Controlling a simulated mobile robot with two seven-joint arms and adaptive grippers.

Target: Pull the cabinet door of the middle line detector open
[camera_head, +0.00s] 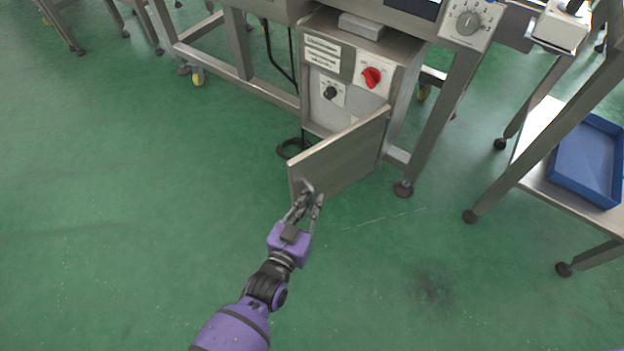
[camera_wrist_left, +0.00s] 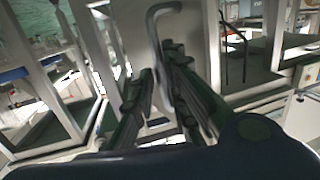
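The cabinet of the middle line detector (camera_head: 323,54) stands at top centre in the head view. Its metal cabinet door (camera_head: 350,155) is swung well out towards me, hinged at its right side, and the inside shows. The door handle (camera_head: 307,187) is a bent metal bar near the door's free edge. My left gripper (camera_head: 310,201) reaches it from below, with its fingers close together around the bar. In the left wrist view the handle (camera_wrist_left: 155,28) runs down between the two fingers of the left gripper (camera_wrist_left: 162,62). My right gripper is not in view.
Inside the cabinet are a red rotary switch (camera_head: 372,77) and a black knob (camera_head: 330,92). A rack with a blue tray (camera_head: 590,160) stands at right. The green floor in front is clear.

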